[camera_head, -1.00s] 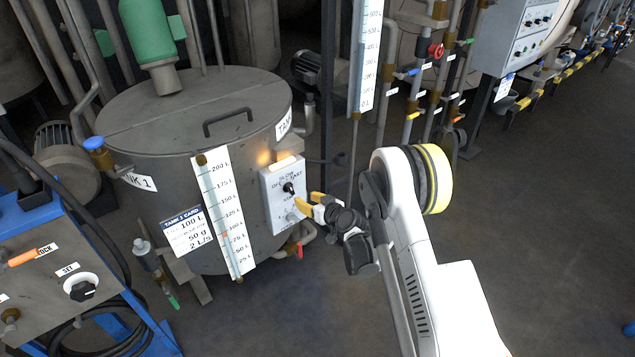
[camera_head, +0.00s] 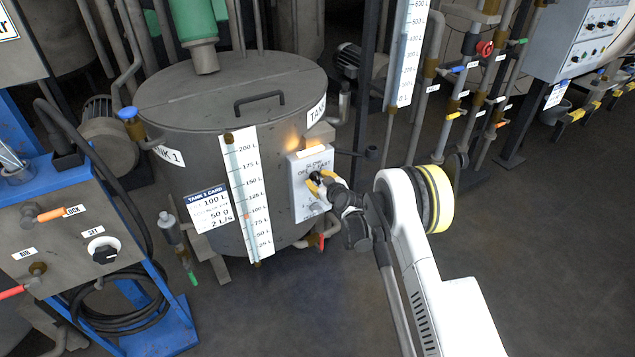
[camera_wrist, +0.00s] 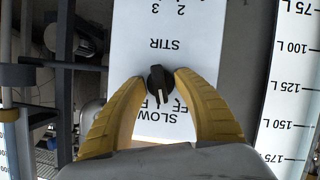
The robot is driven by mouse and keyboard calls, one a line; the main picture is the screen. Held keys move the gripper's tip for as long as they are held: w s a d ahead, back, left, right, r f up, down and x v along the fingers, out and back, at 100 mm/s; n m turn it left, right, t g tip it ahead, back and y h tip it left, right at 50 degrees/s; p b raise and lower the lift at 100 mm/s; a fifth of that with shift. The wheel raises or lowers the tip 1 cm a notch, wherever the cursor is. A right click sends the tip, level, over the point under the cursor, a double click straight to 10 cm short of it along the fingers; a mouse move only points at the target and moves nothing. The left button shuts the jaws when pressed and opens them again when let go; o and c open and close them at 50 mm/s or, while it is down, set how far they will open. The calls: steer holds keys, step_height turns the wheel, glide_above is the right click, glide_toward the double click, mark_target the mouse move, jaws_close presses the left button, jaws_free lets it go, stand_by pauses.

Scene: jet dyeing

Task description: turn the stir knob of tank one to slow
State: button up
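The stir knob (camera_wrist: 160,84) is a small black knob with a pale pointer line, on the white stir panel (camera_head: 298,195) at the front of tank one (camera_head: 185,110). In the wrist view the panel appears upside down, and the pointer line points toward the bottom of the picture, near the SLOW and OFF lettering. My gripper (camera_head: 320,182) has its yellow fingers at the panel. In the wrist view the fingertips stand apart, one on each side of the knob, very close to it. I cannot tell whether they touch it.
A level scale (camera_head: 248,195) and a tank card (camera_head: 209,208) hang left of the panel. A red-handled valve (camera_head: 321,242) sits below it. A blue-framed control stand (camera_head: 150,335) is at the left. The floor at the right is clear.

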jaws_close()
steer(key=shift+m+g+y, duration=0.4)
steer(key=shift+m+y, duration=0.2)
steer(key=shift+m, duration=0.5)
jaws_free()
steer(key=shift+d, duration=0.15)
